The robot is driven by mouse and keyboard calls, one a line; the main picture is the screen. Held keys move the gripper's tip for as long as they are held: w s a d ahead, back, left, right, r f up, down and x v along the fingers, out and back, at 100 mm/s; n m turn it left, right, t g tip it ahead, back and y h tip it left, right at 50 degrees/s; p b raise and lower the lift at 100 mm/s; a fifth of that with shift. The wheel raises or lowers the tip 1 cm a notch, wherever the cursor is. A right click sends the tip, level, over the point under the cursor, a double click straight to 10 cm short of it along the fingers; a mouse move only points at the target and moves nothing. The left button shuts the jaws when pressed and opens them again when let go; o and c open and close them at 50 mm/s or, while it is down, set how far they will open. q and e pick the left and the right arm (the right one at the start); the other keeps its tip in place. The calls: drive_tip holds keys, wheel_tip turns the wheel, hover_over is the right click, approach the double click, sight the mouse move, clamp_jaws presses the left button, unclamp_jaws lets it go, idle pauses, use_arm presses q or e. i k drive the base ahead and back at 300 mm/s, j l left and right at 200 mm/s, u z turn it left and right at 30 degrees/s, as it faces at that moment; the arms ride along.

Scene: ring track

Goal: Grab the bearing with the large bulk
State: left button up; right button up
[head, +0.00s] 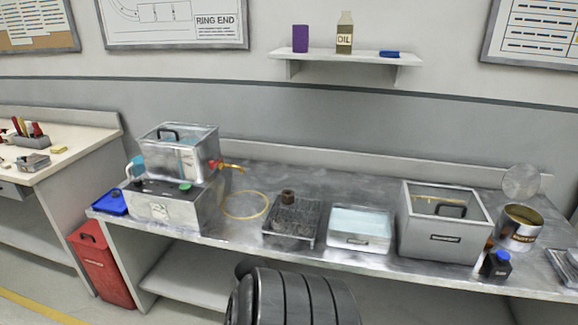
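No object is clearly recognisable as the bearing. A small dark brown round piece (288,196) stands at the back of a dark gridded tray (305,240) on the metal bench. Greyish shapes lie in this tray, too small to identify. A thin golden ring or loop (246,218) lies flat on the bench to the left of the tray. An open tin can (519,228) stands at the right, its contents hard to make out.
The metal bench (340,180) also holds a clear-topped machine (165,205), a basin of pale liquid (360,243), a grey lidded box (436,245) and a dark bottle (497,265). A black ribbed object (295,298) stands in front. A red bin (102,268) is at left.

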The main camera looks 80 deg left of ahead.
sight(277, 223)
drive_tip(key=u, duration=2.7)
drive_tip(key=i+l, duration=0.1)
drive_tip(key=l+u, duration=0.05)
drive_tip(key=l, duration=0.05)
